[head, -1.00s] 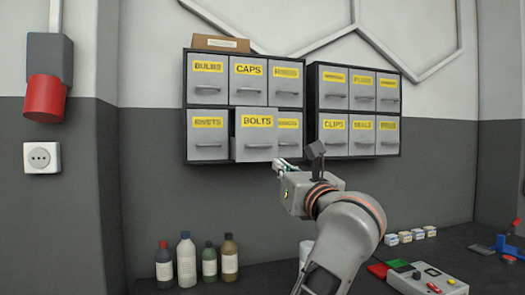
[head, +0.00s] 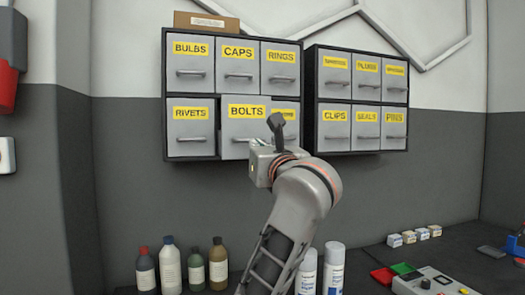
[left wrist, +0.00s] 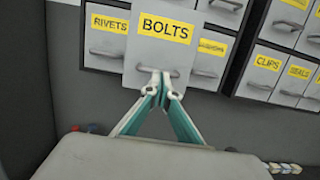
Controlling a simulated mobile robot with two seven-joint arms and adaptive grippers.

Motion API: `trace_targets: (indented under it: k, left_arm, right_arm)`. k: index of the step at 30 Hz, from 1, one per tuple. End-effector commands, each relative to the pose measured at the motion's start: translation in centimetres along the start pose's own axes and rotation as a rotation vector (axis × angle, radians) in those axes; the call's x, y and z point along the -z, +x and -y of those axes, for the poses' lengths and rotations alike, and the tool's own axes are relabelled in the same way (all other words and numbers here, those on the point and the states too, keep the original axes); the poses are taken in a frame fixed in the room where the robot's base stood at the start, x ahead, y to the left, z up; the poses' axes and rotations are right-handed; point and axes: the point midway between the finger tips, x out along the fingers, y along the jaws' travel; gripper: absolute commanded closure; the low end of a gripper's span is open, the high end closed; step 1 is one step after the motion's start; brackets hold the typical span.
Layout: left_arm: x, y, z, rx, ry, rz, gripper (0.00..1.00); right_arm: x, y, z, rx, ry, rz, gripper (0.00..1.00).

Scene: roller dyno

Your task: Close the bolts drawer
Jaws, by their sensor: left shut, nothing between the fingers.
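The bolts drawer (head: 246,119) is grey with a yellow BOLTS label, in the bottom row of the left cabinet. Its front stands out past the fronts beside it, so it is partly open. My left gripper (left wrist: 160,78) is shut and empty. In the left wrist view its fingertips are in front of the bolts drawer (left wrist: 158,52), at its handle; I cannot tell whether they touch. My right gripper is not in view.
The rivets drawer (head: 190,125) is to the left, flush in the cabinet. A second drawer cabinet (head: 310,100) hangs to the right. A cardboard box (head: 206,22) lies on top. Several bottles (head: 170,268) and two spray cans (head: 334,268) stand on the bench below.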

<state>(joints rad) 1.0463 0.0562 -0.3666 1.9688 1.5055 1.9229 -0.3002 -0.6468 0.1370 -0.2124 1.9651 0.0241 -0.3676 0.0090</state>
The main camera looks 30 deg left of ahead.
Motion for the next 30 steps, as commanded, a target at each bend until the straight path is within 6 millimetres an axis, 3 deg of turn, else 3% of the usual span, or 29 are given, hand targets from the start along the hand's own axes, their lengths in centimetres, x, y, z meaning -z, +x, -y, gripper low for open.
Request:
trace_targets:
  k: [18, 20, 30]
  left_arm:
    - [-0.1, 0.7, -0.4, 0.003, 0.001, -0.001, 1.0]
    - [0.1, 1.6, -0.5, 0.0, 0.004, -0.001, 1.0]
    - [1.7, 9.8, -0.4, 0.001, 0.004, -0.001, 1.0]
  right_arm:
    - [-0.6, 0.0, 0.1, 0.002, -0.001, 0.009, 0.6]
    - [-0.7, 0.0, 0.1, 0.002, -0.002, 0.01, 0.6]
    - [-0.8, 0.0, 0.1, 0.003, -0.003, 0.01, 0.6]
